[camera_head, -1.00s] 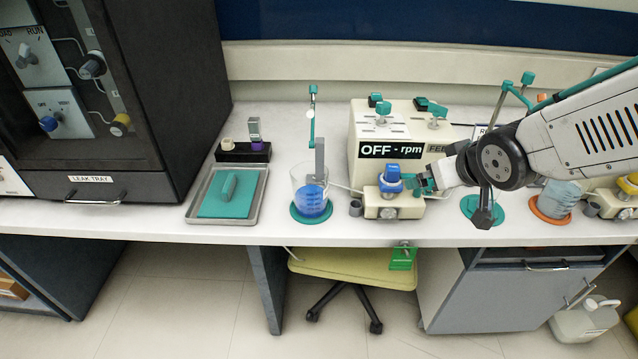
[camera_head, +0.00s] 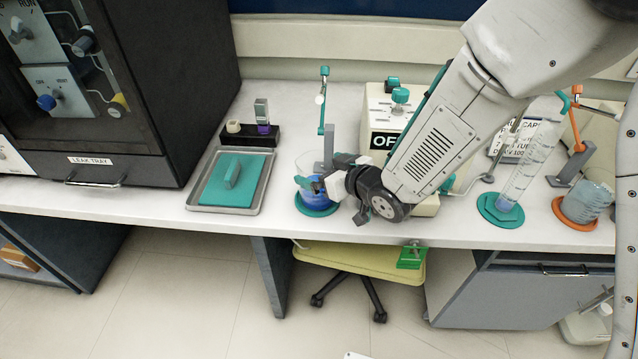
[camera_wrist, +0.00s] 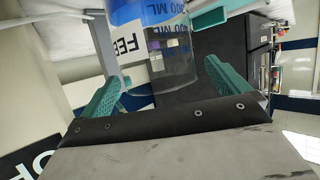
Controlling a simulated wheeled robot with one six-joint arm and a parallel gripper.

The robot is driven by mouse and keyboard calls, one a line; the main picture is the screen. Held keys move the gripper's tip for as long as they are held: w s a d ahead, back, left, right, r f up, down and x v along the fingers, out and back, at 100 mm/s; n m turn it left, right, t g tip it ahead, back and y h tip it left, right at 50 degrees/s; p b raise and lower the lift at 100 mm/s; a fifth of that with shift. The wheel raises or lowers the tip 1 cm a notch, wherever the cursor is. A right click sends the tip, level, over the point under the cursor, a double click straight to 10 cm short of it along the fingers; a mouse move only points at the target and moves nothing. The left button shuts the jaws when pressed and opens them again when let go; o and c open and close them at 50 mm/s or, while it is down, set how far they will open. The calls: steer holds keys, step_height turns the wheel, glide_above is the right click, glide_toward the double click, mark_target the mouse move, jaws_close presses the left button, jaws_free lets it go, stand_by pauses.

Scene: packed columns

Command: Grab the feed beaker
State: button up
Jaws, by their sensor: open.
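The feed beaker (camera_head: 311,191) is a clear glass beaker with blue liquid. It stands on a round teal pad (camera_head: 318,210) near the front of the bench in the head view. My gripper (camera_head: 318,186) is at the beaker's right side, and partly covers it. In the wrist view the beaker (camera_wrist: 160,50) shows its blue band, volume marks and part of a "FEE" label. My gripper's two teal fingers (camera_wrist: 168,85) are open, one on each side of the beaker's near part. I cannot tell whether either finger touches the glass.
A grey stand with a teal-topped rod (camera_head: 323,110) rises behind the beaker. A metal tray with a teal pad (camera_head: 228,182) lies to the left. My arm hides much of the pump box (camera_head: 378,113). A tall clear cylinder (camera_head: 530,150) stands on a teal base to the right.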

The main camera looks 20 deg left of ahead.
steer(key=shift+x, duration=1.45)
steer(key=shift+d, duration=0.1)
steer(key=c, duration=1.6)
